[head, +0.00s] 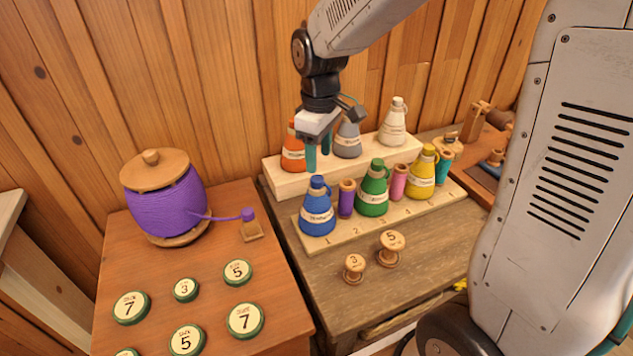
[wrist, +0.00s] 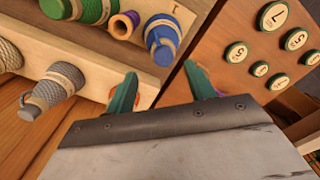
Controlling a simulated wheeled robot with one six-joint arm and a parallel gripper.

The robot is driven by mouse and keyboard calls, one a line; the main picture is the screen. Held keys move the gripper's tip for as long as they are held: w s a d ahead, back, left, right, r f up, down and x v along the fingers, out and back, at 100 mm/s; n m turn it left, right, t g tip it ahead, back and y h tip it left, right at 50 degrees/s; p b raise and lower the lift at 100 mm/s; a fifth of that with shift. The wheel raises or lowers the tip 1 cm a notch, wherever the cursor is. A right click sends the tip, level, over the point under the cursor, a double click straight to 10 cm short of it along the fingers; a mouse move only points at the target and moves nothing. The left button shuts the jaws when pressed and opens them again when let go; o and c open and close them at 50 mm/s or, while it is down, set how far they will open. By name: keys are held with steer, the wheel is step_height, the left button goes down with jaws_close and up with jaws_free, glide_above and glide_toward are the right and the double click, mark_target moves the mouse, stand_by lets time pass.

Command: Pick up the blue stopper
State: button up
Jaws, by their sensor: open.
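The blue stopper (head: 317,182) sits on top of the blue bottle (head: 317,213), which stands upright at position 1 of the numbered board. In the wrist view the stopper (wrist: 163,56) shows at the near end of the blue bottle (wrist: 159,31), beyond the fingertips. My gripper (head: 318,160) is open and empty, pointing down just above and behind the blue bottle. In the wrist view its two teal fingers (wrist: 160,74) are spread apart, and nothing is between them. I cannot tell whether any finger touches the stopper.
A purple spool (head: 347,198) and a green bottle (head: 373,190) stand to the right on the board. Behind, a pale raised shelf (head: 285,177) holds orange, grey and white bottles. A lidded purple jar (head: 164,197) stands left.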

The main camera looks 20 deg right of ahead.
mark_target(317, 178)
steer(key=f, duration=0.5)
steer(key=shift+s+a+f, duration=0.1)
steer(key=shift+a+f, duration=0.2)
steer(key=shift+f, duration=0.05)
steer(key=c, duration=1)
